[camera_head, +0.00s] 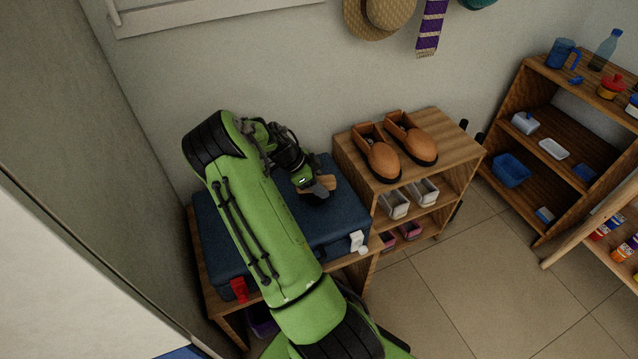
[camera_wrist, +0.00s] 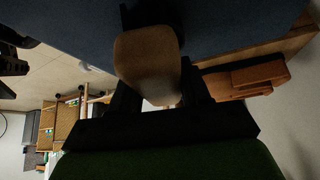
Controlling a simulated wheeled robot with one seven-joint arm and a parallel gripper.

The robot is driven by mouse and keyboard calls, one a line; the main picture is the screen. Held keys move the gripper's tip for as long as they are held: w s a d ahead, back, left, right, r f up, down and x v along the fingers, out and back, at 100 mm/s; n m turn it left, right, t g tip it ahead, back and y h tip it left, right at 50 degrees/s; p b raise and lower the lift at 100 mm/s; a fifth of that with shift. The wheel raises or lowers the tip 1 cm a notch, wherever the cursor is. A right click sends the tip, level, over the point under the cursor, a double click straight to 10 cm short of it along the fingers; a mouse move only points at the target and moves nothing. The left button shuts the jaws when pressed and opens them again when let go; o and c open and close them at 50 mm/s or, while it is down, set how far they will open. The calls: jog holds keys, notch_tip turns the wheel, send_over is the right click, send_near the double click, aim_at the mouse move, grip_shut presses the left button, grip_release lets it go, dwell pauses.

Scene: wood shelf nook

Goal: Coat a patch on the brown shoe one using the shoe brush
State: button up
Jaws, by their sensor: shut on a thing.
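Two brown shoes, one (camera_head: 379,155) on the left and one (camera_head: 416,142) on the right, sit side by side on top of a low wooden shelf (camera_head: 455,137). I cannot tell which is shoe one. My gripper (camera_head: 318,188) is shut on the shoe brush (camera_head: 312,184), which has a wooden body, above the blue case to the left of the shoes and apart from them. In the wrist view the brush (camera_wrist: 148,62) is between the dark fingers, and brown shoe shapes (camera_wrist: 258,78) show to its right. The bristles cannot be made out.
The blue case (camera_head: 345,218) lies on a wooden bench beside the shoe shelf. A wall is behind, with a straw hat (camera_head: 378,14) hanging. Another wooden rack (camera_head: 545,130) stands right; tiled floor between is clear.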

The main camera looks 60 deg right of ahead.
aim_at(319, 179)
jog(key=shift+a+f, duration=0.1)
jog(key=shift+f, duration=0.05)
jog(key=shift+r+p, duration=1.95)
jog(key=shift+r, duration=1.65)
